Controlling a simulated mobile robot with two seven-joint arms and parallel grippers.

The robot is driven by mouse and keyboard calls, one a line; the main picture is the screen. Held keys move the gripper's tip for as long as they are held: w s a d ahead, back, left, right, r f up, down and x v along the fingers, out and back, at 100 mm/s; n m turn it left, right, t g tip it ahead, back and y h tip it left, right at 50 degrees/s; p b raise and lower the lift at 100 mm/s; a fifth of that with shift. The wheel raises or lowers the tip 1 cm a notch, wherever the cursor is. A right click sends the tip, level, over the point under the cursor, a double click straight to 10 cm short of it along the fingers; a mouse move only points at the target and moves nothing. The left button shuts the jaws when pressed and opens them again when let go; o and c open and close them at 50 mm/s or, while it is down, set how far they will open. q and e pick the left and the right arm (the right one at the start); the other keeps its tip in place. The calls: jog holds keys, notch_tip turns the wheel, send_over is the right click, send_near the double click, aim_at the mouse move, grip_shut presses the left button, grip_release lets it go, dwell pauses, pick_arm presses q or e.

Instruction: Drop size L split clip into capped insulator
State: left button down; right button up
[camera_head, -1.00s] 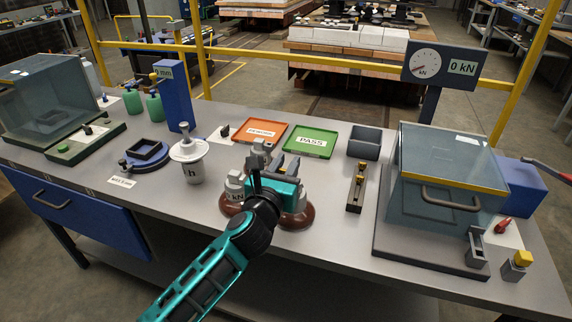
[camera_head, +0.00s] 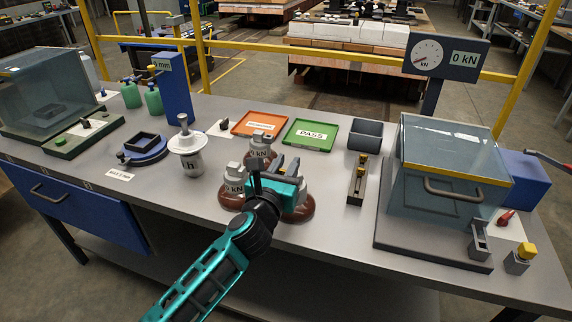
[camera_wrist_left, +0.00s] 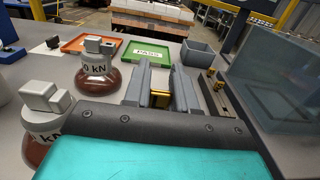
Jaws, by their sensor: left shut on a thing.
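My left gripper (camera_head: 274,170) is above the bench among brown insulators with grey metal caps. In the left wrist view its fingers (camera_wrist_left: 160,92) are shut on a small brass-coloured clip (camera_wrist_left: 159,98). The clip is not clear in the head view. One capped insulator (camera_head: 258,151) stands behind the gripper and another (camera_head: 232,186) to its left; both show in the left wrist view, at the back (camera_wrist_left: 97,70) and front left (camera_wrist_left: 42,128). A third insulator (camera_head: 301,211) is partly hidden under the gripper. The clip is apart from the visible caps. My right gripper is out of view.
An orange tray (camera_head: 248,131) and green PASS tray (camera_head: 290,137) lie behind. A grey bin (camera_head: 365,127), a narrow holder with brass on it (camera_head: 356,187) and a clear-walled box (camera_head: 440,213) are to the right.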

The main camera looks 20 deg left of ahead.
pick_arm(q)
jog(key=shift+f, duration=0.2)
jog(key=c, duration=0.8)
grip_release()
jog(key=shift+s+a+r, duration=0.1)
jog(key=shift+s, duration=3.15)
jog(key=shift+s+a, duration=0.1)
jog(key=shift+s, duration=3.15)
